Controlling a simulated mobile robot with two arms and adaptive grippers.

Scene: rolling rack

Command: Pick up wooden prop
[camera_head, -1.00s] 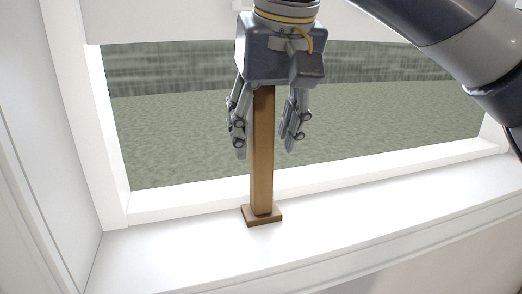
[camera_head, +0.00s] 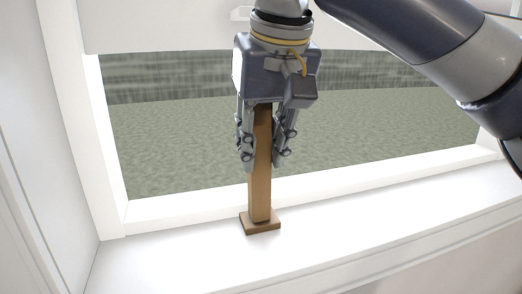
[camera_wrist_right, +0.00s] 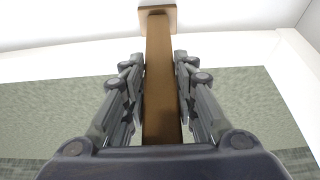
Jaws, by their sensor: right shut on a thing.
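The wooden prop (camera_head: 260,190) is a brown upright post with a small square base. It stands on the white window sill. My right gripper (camera_head: 263,162) comes down from above with one finger on each side of the post and is shut on it. The post's top is hidden by the gripper. In the right wrist view the prop (camera_wrist_right: 160,80) runs up the middle between the two fingers (camera_wrist_right: 159,90), with its base at the top. My left gripper does not show.
The white sill (camera_head: 340,220) is clear to both sides of the prop. The white window frame (camera_head: 75,110) stands at the left, and the raised sash (camera_head: 150,25) is above. Greenish ground shows through the opening behind the prop.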

